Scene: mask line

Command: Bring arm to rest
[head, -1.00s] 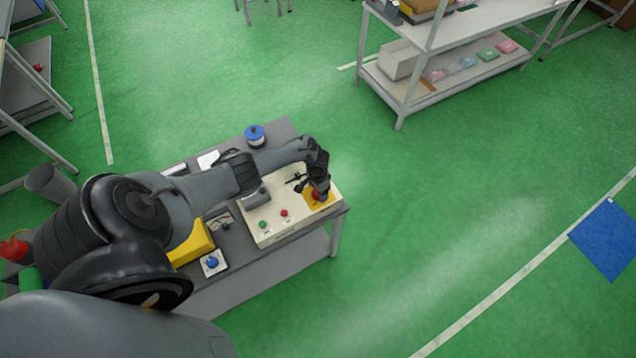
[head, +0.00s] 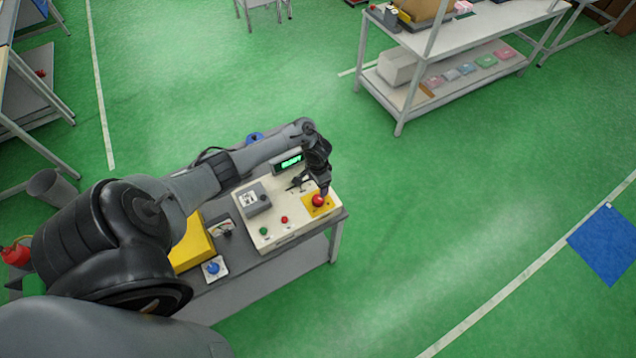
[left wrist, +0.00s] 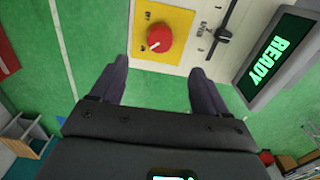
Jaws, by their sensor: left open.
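My right gripper is in neither view.
A white shelf bench (head: 398,117) stands at the back right.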

